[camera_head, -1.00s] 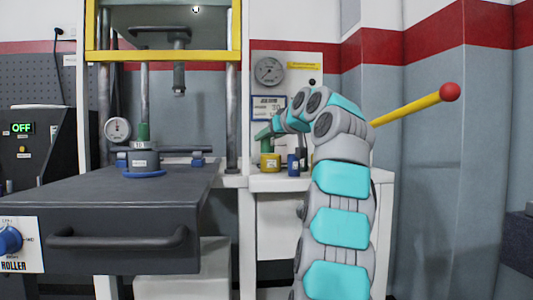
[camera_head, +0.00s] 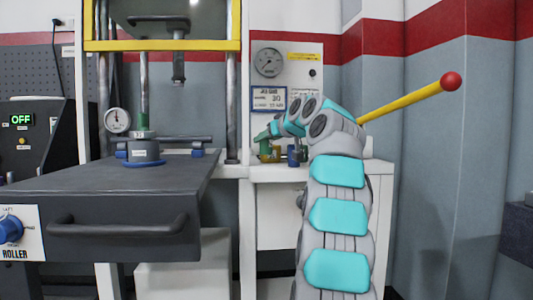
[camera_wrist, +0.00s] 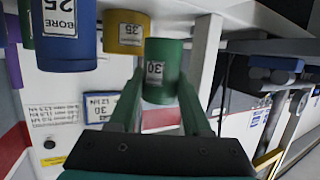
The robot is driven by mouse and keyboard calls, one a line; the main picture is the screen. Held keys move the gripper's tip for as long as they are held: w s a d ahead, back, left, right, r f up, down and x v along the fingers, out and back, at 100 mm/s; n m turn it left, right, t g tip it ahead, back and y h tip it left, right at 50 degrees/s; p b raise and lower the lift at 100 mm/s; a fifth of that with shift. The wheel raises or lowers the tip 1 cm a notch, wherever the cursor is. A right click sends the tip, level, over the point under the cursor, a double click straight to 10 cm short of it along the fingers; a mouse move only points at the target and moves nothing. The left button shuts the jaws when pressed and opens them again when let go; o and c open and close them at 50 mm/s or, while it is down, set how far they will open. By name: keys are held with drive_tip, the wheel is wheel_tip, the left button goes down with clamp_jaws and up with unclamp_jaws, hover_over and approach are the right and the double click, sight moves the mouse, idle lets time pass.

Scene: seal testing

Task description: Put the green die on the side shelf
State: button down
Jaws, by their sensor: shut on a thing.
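The green die, a short cylinder with a white label reading 30, is between the fingertips of my gripper in the wrist view (camera_wrist: 163,55). My gripper (camera_wrist: 160,88) is shut on it. The wrist picture looks inverted, with the shelf side at the top. The side shelf (camera_head: 250,172) is the white surface right of the press. In the head view my gripper (camera_head: 265,136) is over its left part, close to the yellow die. I cannot tell whether the green die touches the shelf.
A yellow die (camera_wrist: 125,33) labelled 35 and a blue die (camera_wrist: 66,30) labelled 25 stand close by on the shelf. A gauge board (camera_head: 285,75) rises behind. A press post (camera_head: 232,110) stands left of my gripper. A yellow lever with a red knob (camera_head: 451,81) is at right.

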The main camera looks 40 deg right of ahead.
sight(270, 147)
drive_tip(key=shift+s+f+b, duration=0.1)
drive_tip(key=shift+f+b, duration=0.55)
drive_tip(key=shift+f, duration=0.5)
drive_tip(key=shift+w+d+f, duration=0.1)
drive_tip(key=shift+w+f, duration=0.1)
drive_tip(key=shift+f, duration=0.3)
drive_tip(key=shift+f, duration=0.15)
drive_tip(key=c, duration=0.6)
unclamp_jaws()
drive_tip(key=shift+r, duration=0.2)
drive_tip(key=v, duration=1.2)
drive_tip(key=shift+f, duration=0.1)
